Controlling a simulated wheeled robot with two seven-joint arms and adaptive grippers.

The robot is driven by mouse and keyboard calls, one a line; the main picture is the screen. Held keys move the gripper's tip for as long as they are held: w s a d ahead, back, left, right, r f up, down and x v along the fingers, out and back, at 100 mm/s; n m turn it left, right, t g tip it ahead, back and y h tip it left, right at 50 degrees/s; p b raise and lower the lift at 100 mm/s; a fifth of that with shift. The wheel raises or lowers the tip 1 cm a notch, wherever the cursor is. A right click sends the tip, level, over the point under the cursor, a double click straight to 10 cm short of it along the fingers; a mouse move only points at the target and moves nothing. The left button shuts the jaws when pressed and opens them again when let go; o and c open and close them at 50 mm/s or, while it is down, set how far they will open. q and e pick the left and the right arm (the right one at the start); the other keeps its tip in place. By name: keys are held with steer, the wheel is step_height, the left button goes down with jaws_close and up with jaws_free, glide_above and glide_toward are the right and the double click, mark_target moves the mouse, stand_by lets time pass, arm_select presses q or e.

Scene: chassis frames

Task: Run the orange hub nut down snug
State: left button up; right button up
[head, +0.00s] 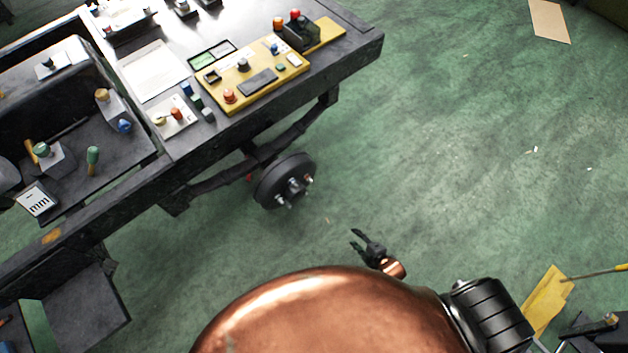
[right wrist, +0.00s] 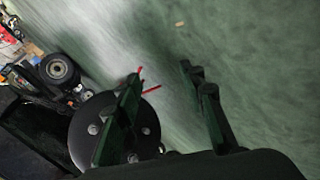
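The dark round wheel hub (head: 268,187) sits on the axle under the chassis frame in the head view, with several pale studs on its face. In the right wrist view the hub face (right wrist: 148,115) is partly behind one finger. I cannot make out an orange hub nut on the studs in either view. My right gripper (head: 356,239) is below and right of the hub, apart from it. My left gripper is not in view.
The dark chassis frame (head: 345,58) carries a yellow control panel (head: 240,92) and several small parts. Another hub (right wrist: 57,68) shows in the wrist view. A yellow piece (head: 548,300) lies at lower right. Green floor right of the hub is mostly clear.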

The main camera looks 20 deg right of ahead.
steer(key=w+a+r+n+t+y+b, duration=0.1)
steer(key=w+a+r+n+t+b, duration=0.2)
steer(key=w, duration=0.4)
steer(key=w+a+r+n+t+y+b, duration=0.1)
steer(key=w+a+r+n+b, duration=0.15)
steer(key=w+n, duration=0.35)
steer(key=n+t+y+b, duration=0.2)
steer(key=n+t+b, duration=0.1)
steer(key=b, duration=0.1)
glide_toward(309, 179)
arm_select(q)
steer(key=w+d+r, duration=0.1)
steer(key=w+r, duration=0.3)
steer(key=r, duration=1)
arm_select(e)
steer(key=b+x, duration=0.2)
steer(key=x, duration=0.5)
steer(key=shift+w+f, duration=0.15)
steer(key=shift+w, duration=0.1)
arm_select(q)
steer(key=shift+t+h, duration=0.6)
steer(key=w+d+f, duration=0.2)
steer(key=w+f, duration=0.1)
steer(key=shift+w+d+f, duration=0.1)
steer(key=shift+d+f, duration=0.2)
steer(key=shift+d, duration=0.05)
arm_select(e)
steer(key=shift+w+a, duration=0.2)
steer(key=shift+w, duration=0.2)
jaws_close()
